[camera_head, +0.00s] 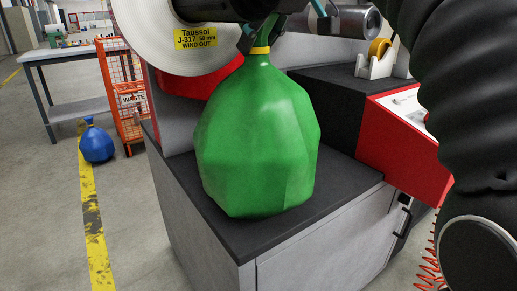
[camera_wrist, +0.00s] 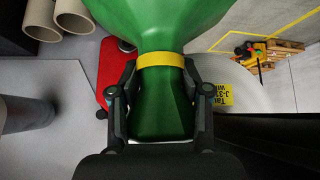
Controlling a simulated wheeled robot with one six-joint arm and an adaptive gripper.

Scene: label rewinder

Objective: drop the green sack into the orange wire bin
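The green sack (camera_head: 260,140) is upright over the dark top of the grey cabinet; I cannot tell whether its base touches that top. A yellow band circles its neck. My gripper (camera_head: 262,38) is at the neck from above. In the wrist view, the fingers of my gripper (camera_wrist: 160,100) press against both sides of the green sack's neck (camera_wrist: 160,118), by the yellow band. The orange wire bin (camera_head: 105,72), with a white WASTE sign, stands on the floor at the back left, apart from the sack. The cabinet partly hides its right side.
A blue sack (camera_head: 97,144) lies on the floor left of the bin, near a yellow floor line (camera_head: 93,215). A grey table (camera_head: 78,112) stands behind it. The large label roll (camera_head: 185,45) and red machine housing (camera_head: 405,150) flank the green sack.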

